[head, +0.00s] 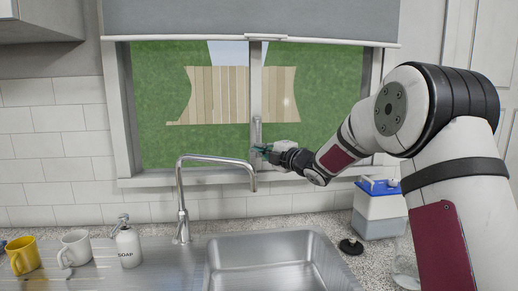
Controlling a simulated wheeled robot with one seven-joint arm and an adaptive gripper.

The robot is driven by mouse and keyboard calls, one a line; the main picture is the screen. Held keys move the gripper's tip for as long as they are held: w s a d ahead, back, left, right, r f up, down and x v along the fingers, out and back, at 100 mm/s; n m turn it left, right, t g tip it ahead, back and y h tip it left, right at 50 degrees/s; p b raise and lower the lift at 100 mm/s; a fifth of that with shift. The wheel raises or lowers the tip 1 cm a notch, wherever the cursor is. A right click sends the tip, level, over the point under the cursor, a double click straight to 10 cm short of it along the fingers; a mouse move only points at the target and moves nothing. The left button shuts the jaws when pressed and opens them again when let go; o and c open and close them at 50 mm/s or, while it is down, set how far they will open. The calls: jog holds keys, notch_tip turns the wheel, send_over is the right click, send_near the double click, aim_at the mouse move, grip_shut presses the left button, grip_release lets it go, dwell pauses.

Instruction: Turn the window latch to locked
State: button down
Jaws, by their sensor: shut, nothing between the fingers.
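The window (210,110) is behind the sink, with a white upright bar in its middle. The window latch (257,128) is a small grey handle on that bar, and it looks roughly upright. My gripper (258,151) is shut and empty at the lower end of the latch, reaching in from the right. I cannot tell whether its fingertips touch the latch. The gripper and wrist partly hide the bar and the area just below the latch.
A tall faucet (182,200) stands left of my gripper, its spout just below. A steel sink (270,262) is in front. A soap bottle (127,243), white mug (75,247) and yellow mug (23,255) stand left. A blue-and-white box (379,208) and black stopper (350,246) are right.

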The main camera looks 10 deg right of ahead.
jog(key=s+d+m+g+h, duration=0.1)
jog(key=s+d+m+h, duration=0.2)
jog(key=s+m, duration=0.35)
jog(key=s+d+r+m+g+h, duration=0.1)
jog(key=s+d+m+h, duration=0.2)
jog(key=s, duration=0.7)
jog(key=s+d+m+g+h, duration=0.2)
jog(key=s+m+h, duration=0.25)
jog(key=s, duration=0.35)
jog(key=s+a+f+m+g, duration=0.1)
jog(key=s+f+m+g, duration=0.1)
jog(key=s, duration=0.8)
jog(key=s+a+f+m+g+y, duration=0.1)
jog(key=s+a+f+m+g, duration=0.1)
jog(key=s, duration=0.7)
jog(key=s+a+f+m+g+y, duration=0.1)
jog(key=s+f+m, duration=0.4)
jog(key=s, duration=0.5)
notch_tip(320, 180, down, 2)
jog(key=a+g, duration=0.1)
jog(key=g, duration=0.1)
jog(key=shift+s+a+m+g, duration=0.15)
jog(key=shift+s+m+g, duration=0.15)
jog(key=shift+s+g, duration=0.1)
